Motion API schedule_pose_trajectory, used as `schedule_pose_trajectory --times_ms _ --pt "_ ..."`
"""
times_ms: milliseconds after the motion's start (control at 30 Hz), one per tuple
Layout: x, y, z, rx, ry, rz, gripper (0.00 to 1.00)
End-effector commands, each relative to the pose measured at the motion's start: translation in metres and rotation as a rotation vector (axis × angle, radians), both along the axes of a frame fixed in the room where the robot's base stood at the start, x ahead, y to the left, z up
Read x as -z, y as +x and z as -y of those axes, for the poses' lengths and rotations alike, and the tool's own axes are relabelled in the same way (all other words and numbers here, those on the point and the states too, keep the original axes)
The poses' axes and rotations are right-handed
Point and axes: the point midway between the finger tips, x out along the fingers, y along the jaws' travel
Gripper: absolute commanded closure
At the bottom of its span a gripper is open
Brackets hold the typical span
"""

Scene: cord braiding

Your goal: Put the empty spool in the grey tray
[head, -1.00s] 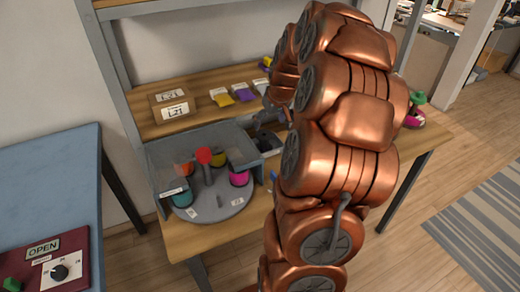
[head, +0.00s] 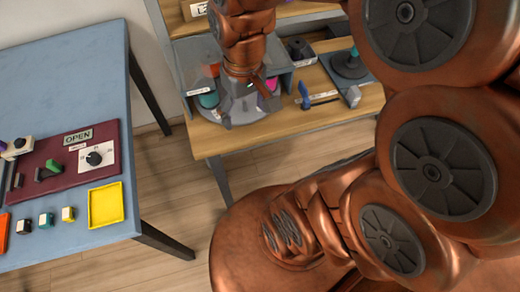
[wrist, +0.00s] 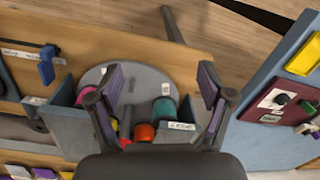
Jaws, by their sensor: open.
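My gripper (head: 243,92) is open above the round grey plate (wrist: 150,80) of the braiding machine. In the wrist view its two fingers (wrist: 160,92) stand wide apart with nothing clamped between them. A teal spool (wrist: 163,108), an orange spool (wrist: 144,132) and a red part (wrist: 126,122) show between the fingers, and a magenta spool (wrist: 84,94) lies beyond the left finger. A dark spool (head: 298,48) stands in a small grey labelled tray (head: 304,62) right of the machine. I cannot tell which spool is the empty one.
The blue table (head: 60,80) carries a maroon control panel (head: 75,160) and a yellow tray (head: 105,204).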

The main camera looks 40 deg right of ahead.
Motion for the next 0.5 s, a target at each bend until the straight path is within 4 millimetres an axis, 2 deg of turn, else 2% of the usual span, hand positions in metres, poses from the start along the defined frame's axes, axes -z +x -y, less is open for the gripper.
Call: schedule_pose_trajectory --times_ms 33,200,333,500 --pt "0.001 -0.019 -0.011 -0.018 -0.007 -0.022 0.20" --pt "0.005 -0.070 -0.028 -0.037 -0.029 -0.095 0.20" --pt "0.008 -0.091 -0.032 -0.042 -0.038 -0.124 0.20" --pt "0.009 -0.097 -0.034 -0.041 -0.041 -0.133 0.20"
